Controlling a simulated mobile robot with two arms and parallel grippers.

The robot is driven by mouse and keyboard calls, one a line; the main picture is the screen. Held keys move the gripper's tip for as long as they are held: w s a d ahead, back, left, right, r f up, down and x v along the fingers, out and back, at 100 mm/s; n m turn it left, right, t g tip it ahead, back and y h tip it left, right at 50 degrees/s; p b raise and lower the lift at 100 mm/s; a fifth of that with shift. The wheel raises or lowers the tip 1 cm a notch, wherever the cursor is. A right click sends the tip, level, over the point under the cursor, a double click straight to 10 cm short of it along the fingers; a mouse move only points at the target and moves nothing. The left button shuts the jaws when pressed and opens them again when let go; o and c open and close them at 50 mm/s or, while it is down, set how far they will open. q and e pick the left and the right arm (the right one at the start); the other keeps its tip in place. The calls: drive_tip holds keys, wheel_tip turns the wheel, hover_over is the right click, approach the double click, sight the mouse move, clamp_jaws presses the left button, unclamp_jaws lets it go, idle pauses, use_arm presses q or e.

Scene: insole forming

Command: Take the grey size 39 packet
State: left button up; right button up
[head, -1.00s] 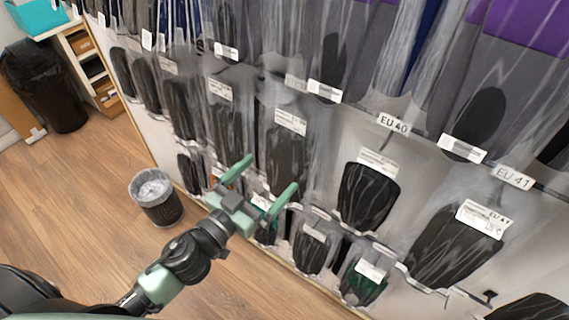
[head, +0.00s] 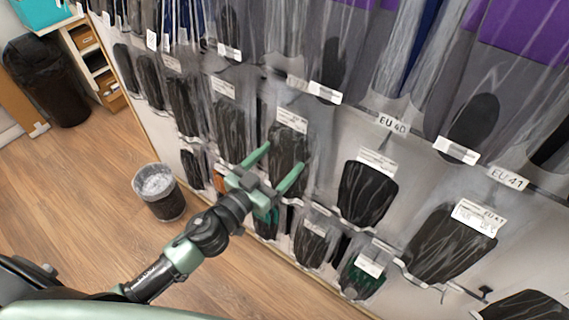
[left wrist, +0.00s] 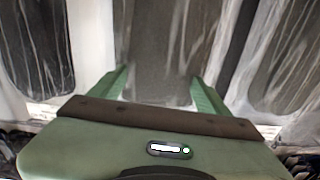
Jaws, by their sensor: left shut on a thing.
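A dark grey packet (head: 287,138) in clear film with a white label hangs on the wall rack in the head view. Its label is too small to read. My left gripper (head: 282,159) is at the lower part of this packet, one finger at each side, and is shut on it. In the left wrist view the grey packet (left wrist: 160,50) stands between the two green fingers (left wrist: 160,85). The packet still hangs upright in its row. My right gripper is not in view.
Similar dark packets hang close on both sides, such as one at the left (head: 229,125) and one at the right (head: 366,195). More hang below. Tags EU 40 (head: 392,123) and EU 41 (head: 508,178) mark the rail. A waste bin (head: 160,195) stands on open wooden floor.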

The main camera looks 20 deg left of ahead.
use_arm(q)
drive_tip(key=shift+r, duration=0.1)
drive_tip(key=shift+s+r, duration=0.1)
drive_tip(key=shift+r, duration=0.65)
drive_tip(key=b+v, duration=0.6)
drive_tip(key=v, duration=1.1)
drive_tip(key=shift+s+a, duration=0.2)
drive_tip(key=shift+s, duration=0.15)
